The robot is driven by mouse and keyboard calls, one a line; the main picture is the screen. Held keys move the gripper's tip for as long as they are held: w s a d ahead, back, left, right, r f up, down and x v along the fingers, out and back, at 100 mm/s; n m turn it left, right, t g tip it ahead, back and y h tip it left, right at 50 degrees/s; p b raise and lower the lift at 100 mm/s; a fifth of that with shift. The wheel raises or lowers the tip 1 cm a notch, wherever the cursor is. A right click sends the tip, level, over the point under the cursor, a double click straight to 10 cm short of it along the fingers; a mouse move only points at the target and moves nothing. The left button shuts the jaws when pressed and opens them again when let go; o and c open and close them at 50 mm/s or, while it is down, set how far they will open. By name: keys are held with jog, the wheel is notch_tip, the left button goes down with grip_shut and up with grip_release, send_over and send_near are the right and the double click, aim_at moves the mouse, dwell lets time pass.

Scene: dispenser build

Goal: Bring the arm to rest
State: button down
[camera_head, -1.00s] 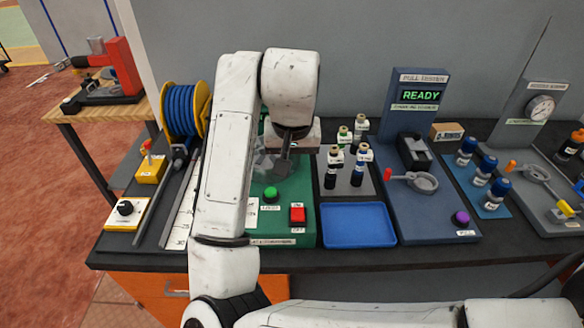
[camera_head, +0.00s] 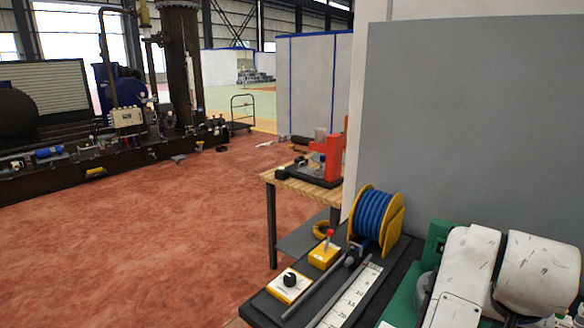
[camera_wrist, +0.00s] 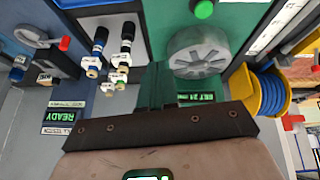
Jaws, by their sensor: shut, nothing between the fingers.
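My arm (camera_head: 465,275) shows in the head view at the lower right, bent over the green machine (camera_head: 438,240). Its lower part and my gripper are cut off by the picture's edge there. In the wrist view the dark, bolted edge of my gripper (camera_wrist: 160,128) spans the lower middle. My gripper is shut and empty. The green machine (camera_wrist: 225,15), with a green button (camera_wrist: 203,9) and a round grey slotted disc (camera_wrist: 198,52), lies beyond it.
A blue hose reel (camera_head: 376,222), a yellow switch box (camera_head: 324,254) and a knob box (camera_head: 290,286) stand on the bench's left end. A wooden side table (camera_head: 290,178) bears a red press (camera_head: 333,158). Open red floor (camera_head: 150,230) lies left.

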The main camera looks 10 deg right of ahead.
jog(key=f+n, duration=0.1)
jog(key=f, duration=0.1)
jog(key=s+a+f+n+t, duration=0.1)
jog(key=f+n, duration=0.1)
jog(key=f, duration=0.1)
jog(key=a+f+n+t, duration=0.1)
jog(key=f+n, duration=0.1)
jog(key=f, duration=0.1)
jog(key=shift+s+a, duration=0.15)
jog(key=shift+s, duration=0.1)
jog(key=s+a+f+n+y, duration=0.45)
jog(key=s+a+f, duration=0.55)
jog(key=a+f, duration=0.35)
jog(key=s+d+f+m+g, duration=0.1)
jog(key=s+f+g, duration=0.3)
jog(key=s, duration=0.5)
jog(key=shift+s+f, duration=0.15)
